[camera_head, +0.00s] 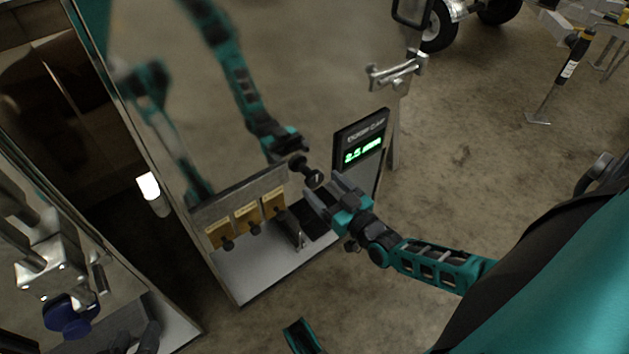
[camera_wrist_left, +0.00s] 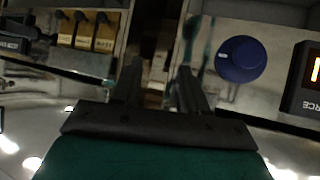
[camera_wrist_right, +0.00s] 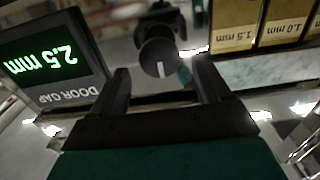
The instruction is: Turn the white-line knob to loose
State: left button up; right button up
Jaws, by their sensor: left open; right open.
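The black round knob with a white line (camera_wrist_right: 158,62) shows in the right wrist view, its line pointing roughly up and down. It also shows in the head view (camera_head: 315,178), left of the door gap display. My right gripper (camera_head: 325,192) is open and close to this knob. In the right wrist view the knob appears between the tips of the right gripper (camera_wrist_right: 162,76), slightly beyond them; I cannot tell if they touch. My left gripper (camera_wrist_left: 158,85) is open and empty. A blue knob (camera_wrist_left: 241,60) with a small pale mark is to its right in the left wrist view.
The door gap display (camera_head: 360,145) reads 2.5 mm beside the right gripper. A tall reflective metal panel (camera_head: 300,60) stands behind. Open concrete floor (camera_head: 480,160) lies to the right.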

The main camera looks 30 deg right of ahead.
aim_at(317, 180)
jog(key=w+b, duration=0.1)
jog(key=w, duration=0.2)
jog(key=shift+w+a, duration=0.15)
jog(key=shift+w, duration=0.2)
pick_arm(q)
jog(key=shift+w+d, duration=0.3)
jog(key=shift+w, duration=0.05)
pick_arm(e)
jog(key=shift+w, duration=0.3)
jog(key=shift+c, duration=0.2)
jog(key=c, duration=0.9)
pick_arm(q)
jog(key=shift+s+a+f, duration=0.1)
pick_arm(e)
jog(key=shift+c, duration=0.2)
